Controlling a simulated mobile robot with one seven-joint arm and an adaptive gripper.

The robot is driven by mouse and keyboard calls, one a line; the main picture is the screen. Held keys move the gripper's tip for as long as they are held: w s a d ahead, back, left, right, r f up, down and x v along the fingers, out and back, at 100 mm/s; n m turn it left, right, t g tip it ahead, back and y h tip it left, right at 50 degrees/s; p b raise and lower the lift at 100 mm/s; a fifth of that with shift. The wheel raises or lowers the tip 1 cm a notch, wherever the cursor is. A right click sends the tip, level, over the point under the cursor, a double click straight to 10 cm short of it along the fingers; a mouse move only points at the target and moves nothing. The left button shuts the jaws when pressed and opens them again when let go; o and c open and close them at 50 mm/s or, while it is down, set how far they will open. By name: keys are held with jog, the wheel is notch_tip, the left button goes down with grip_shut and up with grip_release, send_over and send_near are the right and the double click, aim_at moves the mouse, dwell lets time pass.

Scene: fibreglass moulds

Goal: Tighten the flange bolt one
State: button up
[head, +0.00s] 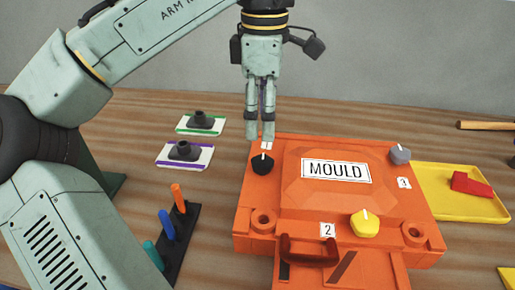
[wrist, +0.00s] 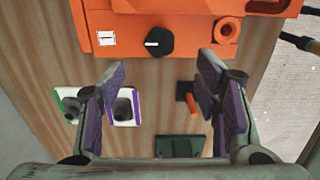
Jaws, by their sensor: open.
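The orange mould (head: 300,205) lies on the wooden table, with a white MOULD label on top. Flange bolt one is a black knob (head: 262,164) with a white pointer line, at the mould's far left corner; in the wrist view the knob (wrist: 159,41) sits beside a white tag marked 1 (wrist: 106,38). In the wrist view its white line points roughly left. My gripper (head: 259,136) is open and empty, pointing down just above and behind the knob; its fingers (wrist: 162,72) are spread either side below the knob in the wrist view.
The mould also carries a yellow knob (head: 365,224) by tag 2 and a grey knob (head: 400,154) by tag 3. Two pads with dark fittings (head: 201,121) (head: 184,151), a black rack of coloured pegs (head: 172,228), and a yellow tray (head: 450,203) with a red block (head: 472,185) stand around.

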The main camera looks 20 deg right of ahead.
aim_at(263, 160)
notch_tip(263, 160, down, 10)
jog(key=shift+r+p, duration=0.25)
jog(key=shift+p, duration=0.25)
jog(key=c, duration=1.1)
jog(key=shift+c, duration=0.2)
jog(key=shift+m, duration=0.3)
